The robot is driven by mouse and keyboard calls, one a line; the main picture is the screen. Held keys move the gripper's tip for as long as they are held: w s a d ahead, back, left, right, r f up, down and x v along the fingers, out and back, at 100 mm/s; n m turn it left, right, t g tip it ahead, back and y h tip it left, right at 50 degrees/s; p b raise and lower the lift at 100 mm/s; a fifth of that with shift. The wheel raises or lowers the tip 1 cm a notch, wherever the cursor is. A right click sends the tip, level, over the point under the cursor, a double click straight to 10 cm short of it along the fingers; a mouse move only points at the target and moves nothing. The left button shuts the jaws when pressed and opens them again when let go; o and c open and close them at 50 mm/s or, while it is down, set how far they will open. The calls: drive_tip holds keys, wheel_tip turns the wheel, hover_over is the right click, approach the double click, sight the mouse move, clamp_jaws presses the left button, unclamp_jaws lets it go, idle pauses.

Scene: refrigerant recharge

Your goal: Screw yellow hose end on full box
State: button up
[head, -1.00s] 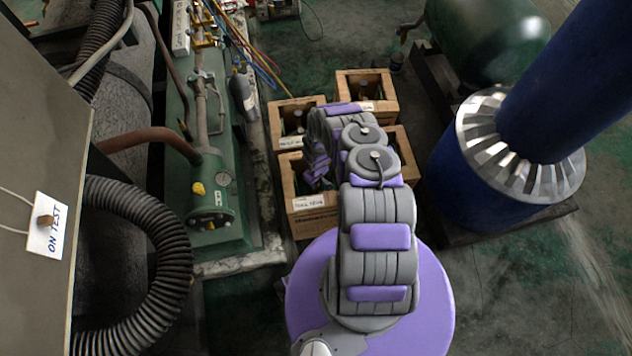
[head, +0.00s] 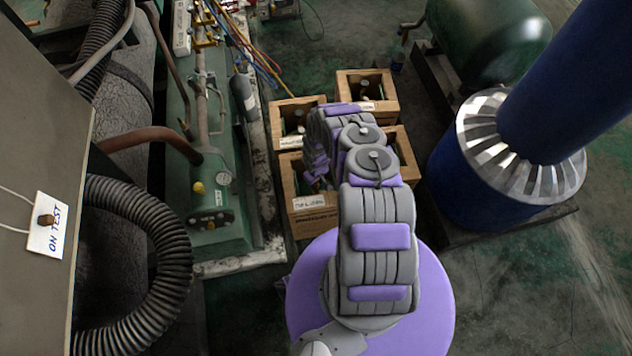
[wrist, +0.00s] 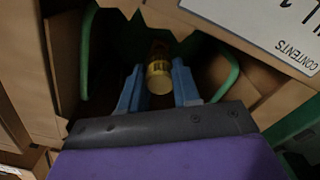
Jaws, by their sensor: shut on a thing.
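My gripper (wrist: 158,85) has its two blue fingers on either side of a short brass-yellow cylindrical fitting (wrist: 159,78) with dark markings, and is shut on it. This is inside the opening of a wooden box (wrist: 225,25) with a white label partly reading "CONTENTS". In the head view my arm reaches down into the front-left wooden box (head: 318,222), which has a white label too small to read surely. My fingertips are hidden there. Yellow, red and blue hoses (head: 262,62) run along the green machine at the back. I cannot tell whether a hose joins the held fitting.
Other wooden boxes stand close by, at the back left (head: 284,112), back right (head: 383,92) and right, partly behind my arm. A green machine (head: 225,225) lies to the left, a blue column (head: 490,190) to the right. Open floor (head: 510,290) lies at front right.

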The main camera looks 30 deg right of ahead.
drive_tip(key=shift+f, duration=0.95)
idle(0.5)
drive_tip(key=shift+a+m, duration=0.1)
drive_tip(key=shift+m, duration=1.7)
